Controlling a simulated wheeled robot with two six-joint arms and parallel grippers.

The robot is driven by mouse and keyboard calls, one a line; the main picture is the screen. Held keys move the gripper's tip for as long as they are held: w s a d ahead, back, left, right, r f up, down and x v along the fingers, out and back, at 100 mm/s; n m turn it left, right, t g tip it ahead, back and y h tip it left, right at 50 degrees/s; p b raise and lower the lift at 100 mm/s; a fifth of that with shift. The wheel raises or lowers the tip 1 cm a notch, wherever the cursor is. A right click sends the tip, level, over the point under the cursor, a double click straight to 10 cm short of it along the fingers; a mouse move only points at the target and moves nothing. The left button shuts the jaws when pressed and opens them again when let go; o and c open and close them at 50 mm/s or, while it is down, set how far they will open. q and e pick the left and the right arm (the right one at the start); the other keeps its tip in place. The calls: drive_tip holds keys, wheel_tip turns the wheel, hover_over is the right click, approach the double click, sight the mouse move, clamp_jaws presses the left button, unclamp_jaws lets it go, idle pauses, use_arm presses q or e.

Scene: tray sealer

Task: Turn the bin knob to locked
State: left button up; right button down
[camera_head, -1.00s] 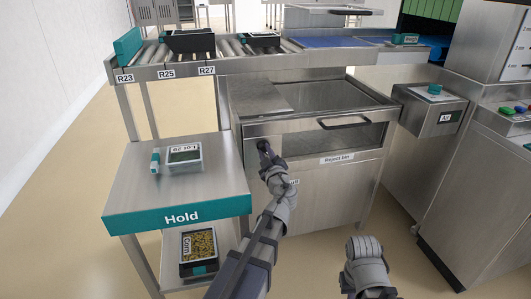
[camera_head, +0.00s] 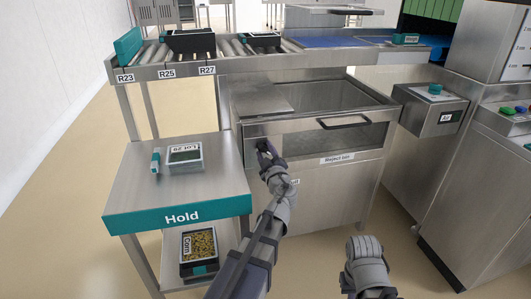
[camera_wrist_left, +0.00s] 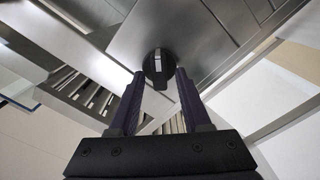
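The bin knob (camera_wrist_left: 158,68) is a round dark dial with a raised grip bar and a small light mark. It sits on the steel front of the reject bin (camera_head: 345,140), at the bin's upper left. In the head view the knob (camera_head: 262,144) shows as a small dark spot, partly hidden by my left gripper (camera_head: 269,157). In the left wrist view that gripper (camera_wrist_left: 158,80) is open, with its two dark fingers apart and the knob between and just beyond the tips. I cannot tell whether they touch. My right arm shows at lower right, but its fingers are not visible.
The hold table (camera_head: 125,185) stands left of the bin, with a lidded tray (camera_head: 185,155) on top and a corn tray (camera_head: 199,248) on its shelf. A roller conveyor (camera_head: 222,65) runs behind. The bin handle (camera_head: 345,123) juts out right of the knob.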

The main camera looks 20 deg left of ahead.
use_arm(q)
drive_tip(key=v, duration=0.7)
drive_tip(key=shift+s+d, duration=0.25)
drive_tip(key=shift+s, duration=0.05)
idle(0.4)
